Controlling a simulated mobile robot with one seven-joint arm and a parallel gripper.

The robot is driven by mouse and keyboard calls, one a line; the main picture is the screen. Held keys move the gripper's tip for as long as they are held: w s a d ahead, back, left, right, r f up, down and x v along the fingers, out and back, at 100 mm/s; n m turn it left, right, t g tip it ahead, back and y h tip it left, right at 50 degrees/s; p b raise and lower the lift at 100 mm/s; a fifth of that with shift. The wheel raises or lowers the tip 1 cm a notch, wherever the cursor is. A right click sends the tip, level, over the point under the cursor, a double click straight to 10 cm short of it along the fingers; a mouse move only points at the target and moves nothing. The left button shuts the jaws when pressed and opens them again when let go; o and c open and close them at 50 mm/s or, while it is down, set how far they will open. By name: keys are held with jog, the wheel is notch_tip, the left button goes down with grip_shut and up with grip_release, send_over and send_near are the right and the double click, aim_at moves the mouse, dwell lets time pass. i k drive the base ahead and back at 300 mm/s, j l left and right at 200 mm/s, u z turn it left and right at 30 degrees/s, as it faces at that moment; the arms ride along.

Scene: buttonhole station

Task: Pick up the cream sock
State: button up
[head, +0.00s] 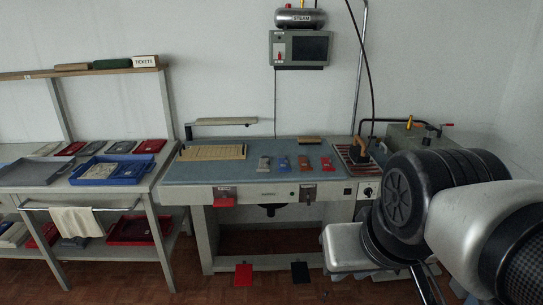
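I cannot pick out a cream sock for certain. A cream cloth (77,220) hangs over the rail at the front of the left table. A pale folded item (100,170) lies in a blue tray (130,172) on that table. Neither has a clear sock shape at this size. My arm fills the right side of the picture, in front of the right end of the work table. My gripper cannot be made out in this view.
The work table (290,177) with a blue top holds a cream slatted board (212,152), several small coloured items and an iron (359,150) on a rest. A grey tray (32,171) stands at the far left. Two pedals (243,274) (300,272) sit low in front.

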aim_at(264, 163)
jog(key=i+j, duration=0.15)
jog(key=i, duration=0.45)
jog(key=i+j, duration=0.1)
jog(key=i, duration=0.5)
jog(key=i+j, duration=0.15)
jog(key=i, duration=0.5)
jog(key=i+j, duration=0.15)
jog(key=i, duration=0.45)
